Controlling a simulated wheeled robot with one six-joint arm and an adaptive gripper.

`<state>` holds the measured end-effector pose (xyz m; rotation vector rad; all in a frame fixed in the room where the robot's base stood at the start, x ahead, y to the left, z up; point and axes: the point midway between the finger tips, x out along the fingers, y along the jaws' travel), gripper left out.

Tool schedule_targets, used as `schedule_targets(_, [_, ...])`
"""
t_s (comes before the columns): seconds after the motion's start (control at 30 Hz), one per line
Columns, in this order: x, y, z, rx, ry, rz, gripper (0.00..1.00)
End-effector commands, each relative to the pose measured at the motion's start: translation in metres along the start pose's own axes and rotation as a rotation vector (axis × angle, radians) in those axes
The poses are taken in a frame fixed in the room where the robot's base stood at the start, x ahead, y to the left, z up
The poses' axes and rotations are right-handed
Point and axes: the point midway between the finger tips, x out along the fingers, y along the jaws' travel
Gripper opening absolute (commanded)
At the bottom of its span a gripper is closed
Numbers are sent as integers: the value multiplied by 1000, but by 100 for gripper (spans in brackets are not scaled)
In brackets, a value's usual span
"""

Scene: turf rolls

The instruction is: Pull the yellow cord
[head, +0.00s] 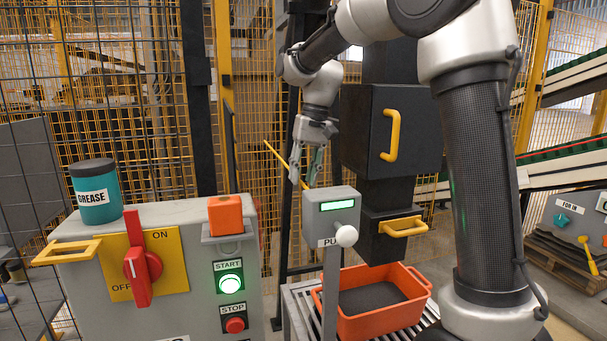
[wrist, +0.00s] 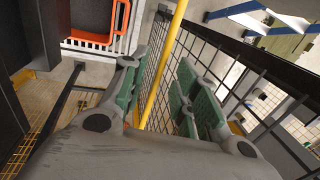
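The yellow cord (head: 276,153) is a thin straight line that slants down to the right toward my gripper in the head view. In the wrist view, the yellow cord (wrist: 164,62) runs from the top edge down between the two green-padded fingers of my gripper (wrist: 155,45). Gaps show between the cord and the finger pads, so the gripper is open around it. In the head view my gripper (head: 307,168) points down behind the grey display box, with the cord crossing at its fingers. The cord's ends are not clear.
A grey display box (head: 332,222) with a white knob stands in front of the gripper. A black column with yellow handles (head: 391,135) is to its right. An orange crate (head: 380,322) sits on rollers below. A control cabinet (head: 190,308) is at front left. Mesh fencing (head: 130,120) stands behind.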

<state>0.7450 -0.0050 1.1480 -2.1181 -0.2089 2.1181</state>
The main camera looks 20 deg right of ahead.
Motion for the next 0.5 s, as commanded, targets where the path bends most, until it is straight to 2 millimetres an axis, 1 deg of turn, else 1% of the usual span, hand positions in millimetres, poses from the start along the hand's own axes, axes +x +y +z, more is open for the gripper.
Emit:
schedule_targets(0.23, [2,0,0,0,0,0,30])
schedule_targets(0.27, [2,0,0,0,0,0,28])
schedule_targets(0.4, [2,0,0,0,0,0,3])
schedule_targets(0.43, [2,0,0,0,0,0,0])
schedule_targets(0.5, [2,0,0,0,0,0,0])
